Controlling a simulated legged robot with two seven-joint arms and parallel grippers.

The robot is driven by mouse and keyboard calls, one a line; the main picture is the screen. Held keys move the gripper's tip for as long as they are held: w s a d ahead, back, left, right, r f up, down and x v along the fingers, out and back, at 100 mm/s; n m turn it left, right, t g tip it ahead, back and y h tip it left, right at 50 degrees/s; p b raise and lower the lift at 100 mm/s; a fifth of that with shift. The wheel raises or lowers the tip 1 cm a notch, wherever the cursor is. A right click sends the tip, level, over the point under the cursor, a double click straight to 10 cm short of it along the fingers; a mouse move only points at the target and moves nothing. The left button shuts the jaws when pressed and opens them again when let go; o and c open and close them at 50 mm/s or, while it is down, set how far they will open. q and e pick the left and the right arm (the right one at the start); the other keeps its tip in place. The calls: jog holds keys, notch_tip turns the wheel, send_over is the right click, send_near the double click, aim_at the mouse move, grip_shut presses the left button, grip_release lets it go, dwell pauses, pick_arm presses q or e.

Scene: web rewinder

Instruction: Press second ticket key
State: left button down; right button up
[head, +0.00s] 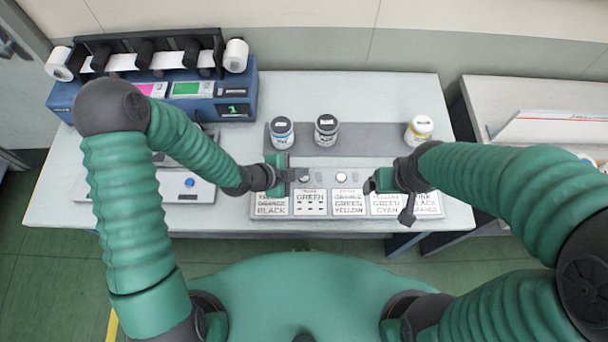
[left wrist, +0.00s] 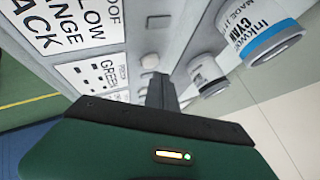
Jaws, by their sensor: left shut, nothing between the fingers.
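My left gripper (head: 304,174) is shut and empty. Its tip is close to this key; I cannot tell whether they touch. The third key (head: 341,177) stands clear to the right. My right gripper (head: 370,186) is over the panel's right part, its fingers unclear.
A blue machine with paper rolls (head: 237,90) stands at the back left. A flat device with a blue button (head: 189,183) lies left of the panel.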

dwell(0.8)
pick_arm(q)
jog(key=shift+f+b, duration=0.35)
jog(key=shift+b, duration=0.05)
jog(key=shift+f+b, duration=0.35)
jog(key=shift+f, duration=0.05)
dwell(0.4)
dwell(0.3)
jog(key=shift+r+p, duration=0.65)
jog(key=shift+r, duration=0.15)
notch_tip(320, 180, up, 5)
jog(key=p, duration=0.4)
jog(key=shift+r, duration=0.1)
